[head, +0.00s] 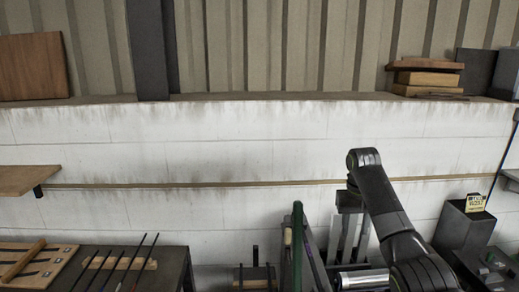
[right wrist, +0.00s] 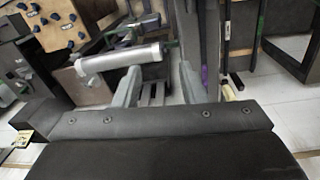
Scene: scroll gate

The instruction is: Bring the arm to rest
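My right arm (head: 380,200) comes up from the lower right in the head view and bends down at its wrist. My right gripper (head: 350,240) hangs from it with its fingers pointing down. In the right wrist view the two fingers of the right gripper (right wrist: 160,88) stand apart with nothing held between them. A silver cylinder (head: 362,279) lies below the gripper; it also shows beyond the fingers in the right wrist view (right wrist: 122,58). I cannot tell how far apart the gripper and the cylinder are. My left gripper is in neither view.
A green post (head: 297,245) stands left of the right gripper. A dark box with a yellow label (head: 475,203) is at the right. Thin rods and a wooden board (head: 35,264) lie on a dark table at lower left. A white wall (head: 200,150) stands behind.

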